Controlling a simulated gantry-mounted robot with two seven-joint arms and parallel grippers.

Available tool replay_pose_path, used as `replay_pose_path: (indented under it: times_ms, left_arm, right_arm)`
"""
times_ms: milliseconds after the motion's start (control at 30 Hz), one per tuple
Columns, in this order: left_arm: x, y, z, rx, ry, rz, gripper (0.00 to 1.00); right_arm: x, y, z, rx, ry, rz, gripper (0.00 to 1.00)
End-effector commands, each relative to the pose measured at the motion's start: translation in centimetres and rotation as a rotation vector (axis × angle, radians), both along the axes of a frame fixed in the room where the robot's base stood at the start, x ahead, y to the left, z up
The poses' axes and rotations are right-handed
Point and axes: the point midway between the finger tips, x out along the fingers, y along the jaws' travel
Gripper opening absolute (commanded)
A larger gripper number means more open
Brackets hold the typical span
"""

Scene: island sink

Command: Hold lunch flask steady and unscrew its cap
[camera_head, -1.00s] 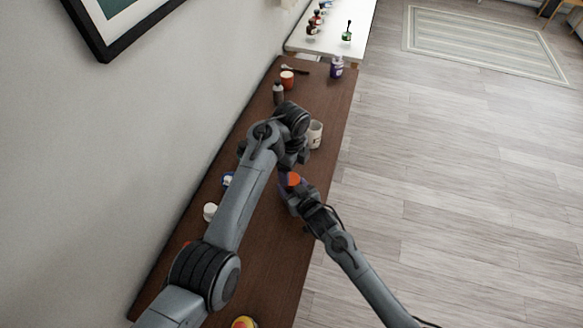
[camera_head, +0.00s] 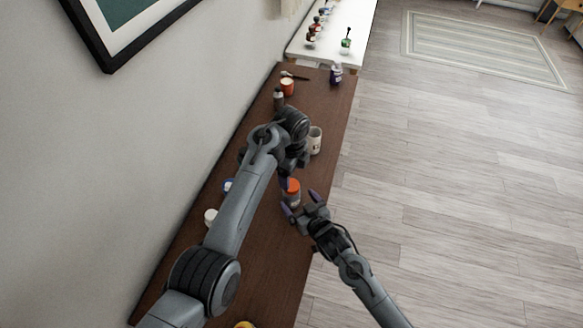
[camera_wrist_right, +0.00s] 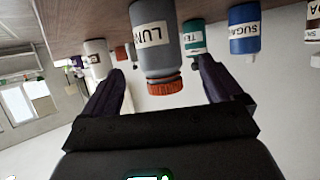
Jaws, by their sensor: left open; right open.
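The lunch flask (camera_wrist_right: 158,45) is a grey jar with a white label starting "LU" and an orange-red cap. It appears upside down in the right wrist view. In the head view its orange cap (camera_head: 293,186) shows near the counter's right edge, with the body partly hidden. My left gripper (camera_head: 287,180) is open close beside the flask, mostly hidden under its own arm; I cannot tell whether it touches. My right gripper (camera_head: 300,202) is open and empty, its purple fingers spread just in front of the flask. In the right wrist view the flask sits between and beyond these fingers.
A white mug (camera_head: 315,140), a grey bottle (camera_head: 279,97) and an orange cup (camera_head: 287,86) stand farther along the brown counter (camera_head: 255,270). A green canister (camera_wrist_right: 193,38) and a blue sugar canister (camera_wrist_right: 244,30) stand near the flask. Open floor lies to the right.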

Motion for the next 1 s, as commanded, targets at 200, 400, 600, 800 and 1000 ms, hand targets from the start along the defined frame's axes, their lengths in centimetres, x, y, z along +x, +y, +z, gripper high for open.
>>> replay_pose_path:
  times_ms: [200, 400, 600, 800, 1000]
  left_arm:
    - [0.0, 0.0, 0.6, 0.0, 0.0, 0.0, 0.77]
    - [0.0, 0.0, 0.8, 0.0, 0.0, 0.0, 0.77]
    - [0.0, 0.0, 0.8, 0.0, 0.0, 0.0, 0.77]
    - [0.0, 0.0, 0.8, 0.0, 0.0, 0.0, 0.77]
    - [0.0, 0.0, 1.3, 0.0, 0.0, 0.0, 0.77]
  right_arm:
    - [-2.7, -1.4, 1.3, 0.0, 0.001, 0.0, 0.93]
    - [-3.9, -2.0, 1.8, 0.0, 0.0, 0.0, 0.89]
    - [-4.0, -2.1, 1.8, 0.0, 0.001, 0.0, 0.89]
    - [-4.0, -2.1, 1.8, 0.0, 0.001, 0.0, 0.89]
    - [-4.0, -2.1, 2.4, 0.0, 0.0, 0.0, 0.89]
